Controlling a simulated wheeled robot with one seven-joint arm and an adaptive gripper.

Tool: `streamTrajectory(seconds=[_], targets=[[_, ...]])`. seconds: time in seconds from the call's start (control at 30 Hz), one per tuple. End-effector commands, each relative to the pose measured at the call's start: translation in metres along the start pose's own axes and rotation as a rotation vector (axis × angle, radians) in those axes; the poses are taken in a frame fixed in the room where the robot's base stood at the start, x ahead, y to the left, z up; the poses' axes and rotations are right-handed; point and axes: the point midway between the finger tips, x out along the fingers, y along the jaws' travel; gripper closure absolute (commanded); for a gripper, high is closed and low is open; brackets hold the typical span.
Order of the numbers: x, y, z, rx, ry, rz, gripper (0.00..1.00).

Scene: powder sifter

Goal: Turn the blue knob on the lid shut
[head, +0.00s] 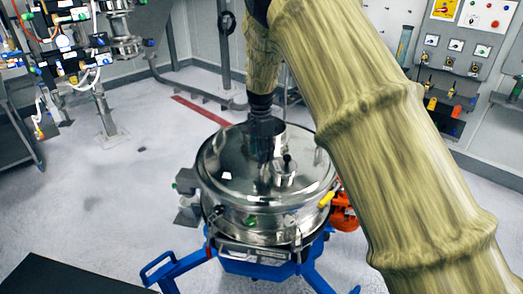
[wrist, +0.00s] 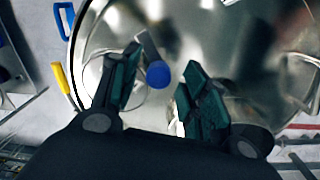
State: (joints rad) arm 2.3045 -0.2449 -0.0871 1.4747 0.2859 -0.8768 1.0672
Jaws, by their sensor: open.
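The steel sifter's round lid (head: 228,165) takes up the middle of the head view. It also fills most of the wrist view (wrist: 220,35). The blue knob (wrist: 158,75) shows in the wrist view, on a short grey bar over the lid. My gripper (wrist: 162,70) is open, with one dark green finger on each side of the knob. I see a gap on both sides, wider on the right; I cannot tell the height between fingers and knob. In the head view my dark gripper (head: 266,150) points down over the lid, and I cannot see the knob there.
The sifter stands on a blue wheeled frame (head: 178,266). A yellow handle (head: 327,199) and an orange part (head: 345,218) are at its right side. A steel cup-like fitting (head: 284,174) rises from the lid. Grey floor (head: 110,190) is free to the left.

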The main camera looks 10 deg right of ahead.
Motion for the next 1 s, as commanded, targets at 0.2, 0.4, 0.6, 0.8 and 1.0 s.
streamTrajectory(seconds=[0.2,0.4,0.6,0.8,1.0], targets=[[-0.0003,0.0000,0.0000,0.000,0.000,0.000,0.69],[-0.0002,0.0002,0.0000,0.000,0.000,0.000,1.00],[0.0002,0.0002,-0.0001,-0.009,0.000,0.000,1.00],[0.0011,0.0001,0.0004,-0.067,0.001,0.000,1.00],[0.0017,0.0003,-0.0001,-0.199,0.005,0.000,1.00]])
